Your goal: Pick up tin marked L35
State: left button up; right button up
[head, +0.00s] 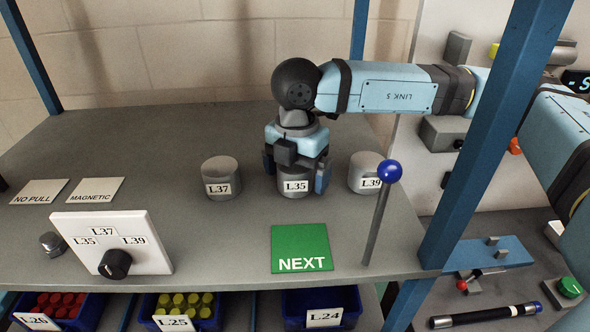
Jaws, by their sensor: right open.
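The tin marked L35 (295,187) is a grey cylinder with a white label, standing upright on the grey shelf. My right gripper (296,168) is directly above it, pointing down, with its fingers apart on the left and right of the tin's upper part. The gripper hides the tin's top, and I cannot tell whether the fingers touch it. The tin marked L37 (221,180) stands to the left and the tin marked L39 (366,172) to the right. My left gripper is not in view.
A blue-knobbed lever (378,218) rises at the front right, partly before L39. A blue post (490,130) stands at the right. A green NEXT plate (300,247) lies in front. A white dial panel (111,244) is at the left. The shelf's back left is clear.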

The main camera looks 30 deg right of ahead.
jog(key=c, duration=1)
jog(key=shift+c, duration=0.2)
jog(key=shift+r, duration=0.1)
